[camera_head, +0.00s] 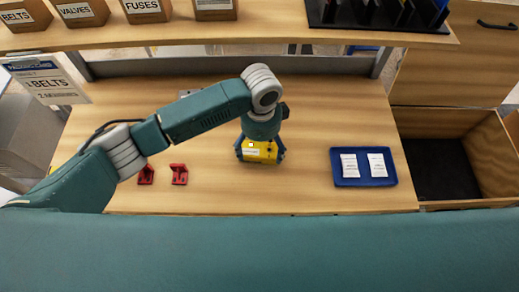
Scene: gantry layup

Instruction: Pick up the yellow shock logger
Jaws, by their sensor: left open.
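The yellow shock logger (262,155) sits on the wooden workbench (310,115), near the middle. It is a yellow box with a small white label on its left part. My left gripper (260,152) is directly over it, with its dark fingers at the left and right sides of the logger. The gripper is open. The wrist hides the far part of the logger, and I cannot tell whether the fingers touch it. My right gripper is not in view.
Two red brackets (179,174) lie left of the logger. A blue tray (337,180) with two white cards is on the right. A shelf (270,37) with labelled boxes and a black rack (375,15) runs along the back.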

